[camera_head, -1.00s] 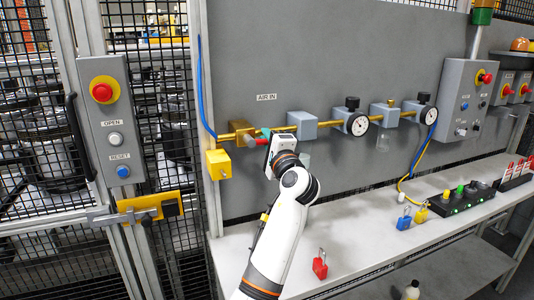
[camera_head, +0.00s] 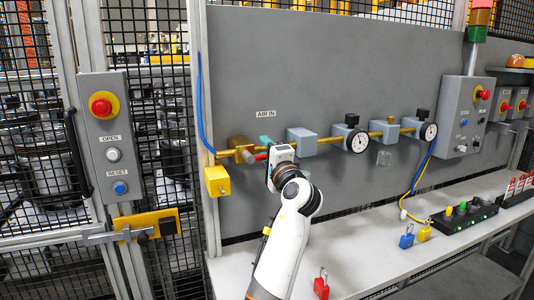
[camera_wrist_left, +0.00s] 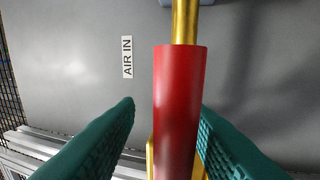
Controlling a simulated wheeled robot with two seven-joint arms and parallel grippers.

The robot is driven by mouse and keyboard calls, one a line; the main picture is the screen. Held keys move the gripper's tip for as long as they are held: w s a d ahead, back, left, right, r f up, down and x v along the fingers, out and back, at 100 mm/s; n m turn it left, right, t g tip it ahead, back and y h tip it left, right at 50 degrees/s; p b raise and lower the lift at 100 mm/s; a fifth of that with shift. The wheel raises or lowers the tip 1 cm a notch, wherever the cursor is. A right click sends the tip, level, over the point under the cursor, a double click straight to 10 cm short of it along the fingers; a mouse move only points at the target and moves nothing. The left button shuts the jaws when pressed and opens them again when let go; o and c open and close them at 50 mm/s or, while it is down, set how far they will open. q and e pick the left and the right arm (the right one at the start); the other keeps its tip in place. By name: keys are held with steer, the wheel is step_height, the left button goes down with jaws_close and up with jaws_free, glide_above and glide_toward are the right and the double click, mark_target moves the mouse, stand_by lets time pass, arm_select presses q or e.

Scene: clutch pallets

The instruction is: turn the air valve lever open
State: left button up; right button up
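The air valve is a brass body (camera_head: 241,148) on the brass pipe below the AIR IN label, at the left of the grey panel. Its red lever (camera_head: 260,157) points right, roughly along the pipe, in the head view. In the left wrist view the red lever sleeve (camera_wrist_left: 180,105) stands between my two green fingertips, closer to the right one. A gap shows on its left side. My left gripper (camera_head: 267,148) is open around the lever, its white body partly hiding the lever's end. Contact at the right finger is unclear. My right gripper is not in view.
A yellow block (camera_head: 217,181) sits just below the valve. A red padlock (camera_head: 321,288) and a blue padlock (camera_head: 406,241) are on the light shelf (camera_head: 360,258). The panel above the pipe is clear.

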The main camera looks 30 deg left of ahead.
arm_select(q)
steer(key=shift+f, duration=0.15)
steer(key=b+v, duration=0.2)
steer(key=v, duration=1)
steer(key=shift+b, duration=0.4)
